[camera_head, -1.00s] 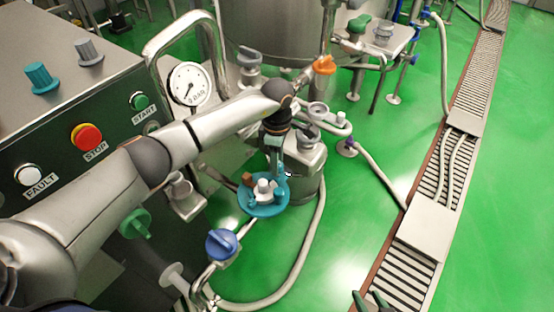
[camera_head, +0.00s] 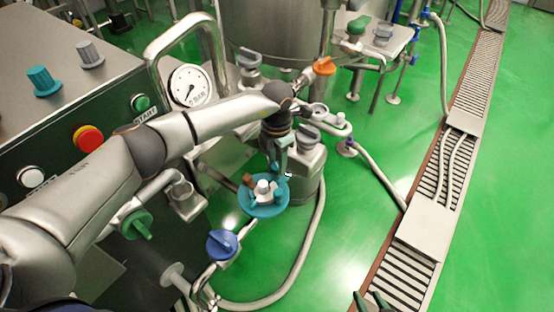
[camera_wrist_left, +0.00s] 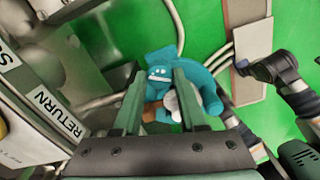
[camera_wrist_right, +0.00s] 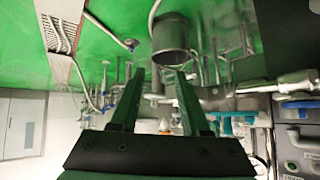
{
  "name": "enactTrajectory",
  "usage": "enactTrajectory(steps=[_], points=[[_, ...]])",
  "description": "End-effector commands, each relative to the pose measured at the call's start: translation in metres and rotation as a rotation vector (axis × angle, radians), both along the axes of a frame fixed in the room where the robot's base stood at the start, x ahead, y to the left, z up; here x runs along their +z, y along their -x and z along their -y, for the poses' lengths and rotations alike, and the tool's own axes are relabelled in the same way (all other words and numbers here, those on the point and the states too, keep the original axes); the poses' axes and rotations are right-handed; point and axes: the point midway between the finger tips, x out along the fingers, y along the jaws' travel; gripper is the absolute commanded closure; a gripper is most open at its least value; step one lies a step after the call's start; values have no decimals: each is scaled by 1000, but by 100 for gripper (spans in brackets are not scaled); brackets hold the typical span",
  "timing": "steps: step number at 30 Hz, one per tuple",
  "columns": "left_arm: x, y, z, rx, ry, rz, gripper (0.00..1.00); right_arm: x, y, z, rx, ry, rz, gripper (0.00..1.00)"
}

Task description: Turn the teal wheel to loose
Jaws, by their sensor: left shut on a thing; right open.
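The teal wheel (camera_head: 254,210) is round, with a pale hub and a small brown block near its rim. It sits low in front of a steel canister, and it also shows in the left wrist view (camera_wrist_left: 209,97). My left gripper (camera_head: 280,168) points down at the wheel's far side. In the left wrist view its fingers (camera_wrist_left: 160,82) are shut on a teal part of the wheel. The wheel's markings are too small to read. My right gripper (camera_head: 372,301) is at the bottom edge, open and empty, away from the wheel; its spread fingers (camera_wrist_right: 158,80) show in the right wrist view.
A blue valve knob (camera_head: 221,244) stands just front-left of the wheel, and a green one (camera_head: 137,225) farther left. The control panel with a red stop button (camera_head: 88,138) is at left. A pressure gauge (camera_head: 190,85) stands behind my left arm.

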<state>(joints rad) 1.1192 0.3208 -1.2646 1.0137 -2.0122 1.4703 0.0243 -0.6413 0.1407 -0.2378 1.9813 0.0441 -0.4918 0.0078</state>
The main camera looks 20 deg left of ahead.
Motion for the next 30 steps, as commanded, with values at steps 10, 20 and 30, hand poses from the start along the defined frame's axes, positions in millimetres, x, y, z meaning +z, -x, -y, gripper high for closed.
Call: enactTrajectory(steps=[10,20,30], points=[[2,0,0,330,-2,0,100,8,0,7,-13,10,3,54],[3,0,0,643,-1,0,100,14,3,10,-22,11,5,54],[2,0,0,911,-2,1,100,20,8,16,-34,17,4,54]])
